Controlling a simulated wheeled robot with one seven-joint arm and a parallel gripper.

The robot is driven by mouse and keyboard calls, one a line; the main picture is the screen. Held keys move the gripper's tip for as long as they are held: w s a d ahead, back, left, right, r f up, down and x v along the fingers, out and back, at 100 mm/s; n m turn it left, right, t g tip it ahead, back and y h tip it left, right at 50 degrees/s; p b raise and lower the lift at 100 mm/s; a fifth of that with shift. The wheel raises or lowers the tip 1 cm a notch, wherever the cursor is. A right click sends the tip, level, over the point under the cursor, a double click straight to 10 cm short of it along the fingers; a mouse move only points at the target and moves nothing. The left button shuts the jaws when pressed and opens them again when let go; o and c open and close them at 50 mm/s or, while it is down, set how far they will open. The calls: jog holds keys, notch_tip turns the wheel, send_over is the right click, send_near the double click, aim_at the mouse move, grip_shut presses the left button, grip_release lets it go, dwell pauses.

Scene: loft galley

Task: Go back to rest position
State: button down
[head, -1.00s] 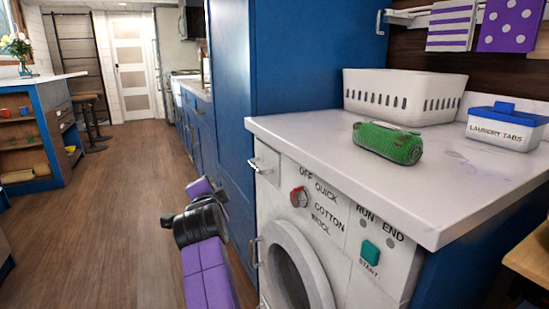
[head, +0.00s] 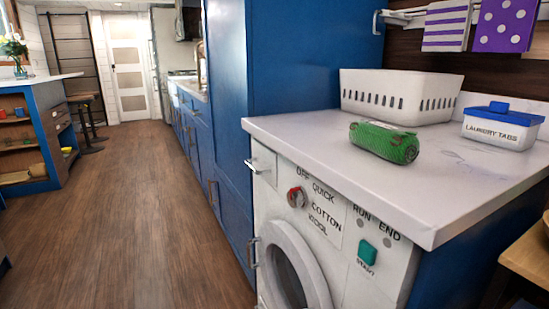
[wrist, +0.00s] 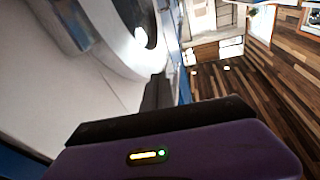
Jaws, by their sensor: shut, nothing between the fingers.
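My gripper (wrist: 157,92) shows in the wrist view as dark fingers beyond a purple housing with a small lit indicator. It is shut and empty. It is turned sideways, close to the white front of the washing machine (wrist: 105,75) and its round door. In the head view, the arm and gripper are out of the picture. The washing machine (head: 335,255) stands under the counter there, with its door closed, a red knob (head: 296,197) and a green start button (head: 367,252).
A green ribbed cylinder (head: 384,142) lies on the white counter (head: 300,133). A white basket (head: 400,95) and a laundry tabs box (head: 501,128) stand behind it. A tall blue cabinet (head: 280,55) rises at its left. The wooden floor (head: 125,220) is open down the aisle.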

jog(key=s+d+f+m+g+h, duration=0.15)
jog(key=s+d, duration=0.25)
jog(key=s, duration=0.8)
jog(key=s+d+g+h, duration=0.15)
jog(key=s+d, duration=0.25)
jog(key=s, duration=0.9)
jog(key=s+d+f+g+h, duration=0.15)
jog(key=s+d, duration=0.35)
jog(key=s, duration=0.7)
notch_tip(320, 180, up, 31)
jog(key=p, duration=3)
jog(key=shift+a+p, duration=0.15)
jog(key=shift+p, duration=0.15)
jog(key=shift+s+f, duration=0.1)
jog(key=shift+f, duration=0.05)
